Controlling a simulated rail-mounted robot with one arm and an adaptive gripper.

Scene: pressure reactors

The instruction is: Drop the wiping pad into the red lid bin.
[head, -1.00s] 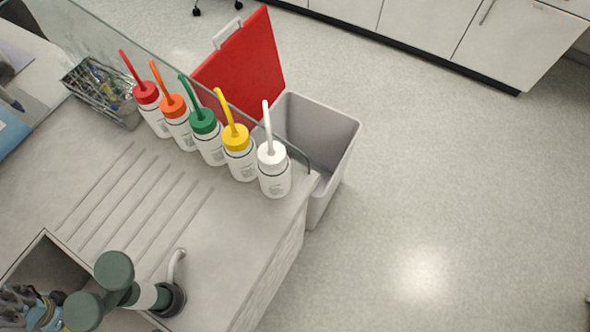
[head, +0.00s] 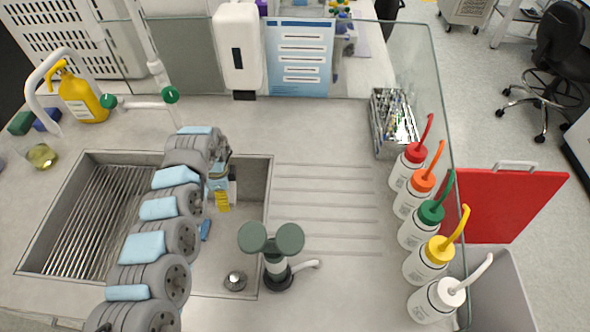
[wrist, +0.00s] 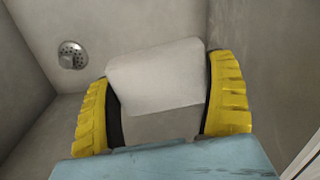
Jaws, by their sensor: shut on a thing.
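My gripper (head: 221,200) is low inside the sink, its arm reaching in from the front. In the wrist view my gripper (wrist: 163,105) has its yellow ribbed fingers shut on the wiping pad (wrist: 158,75), a pale whitish piece between them. In the head view the pad is small and mostly hidden by the gripper. The bin (head: 497,292) is grey and stands on the floor beyond the counter's right end. Its red lid (head: 510,205) stands raised, with a grey handle on top. The gripper is well to the left of the bin.
Several wash bottles (head: 430,255) line the counter's right edge, beside a glass screen (head: 444,110) and between sink and bin. A green-topped tap (head: 276,262) stands right of the sink (head: 255,190). A wire basket (head: 392,125) stands behind the bottles. The ribbed drainboard (head: 330,205) is clear.

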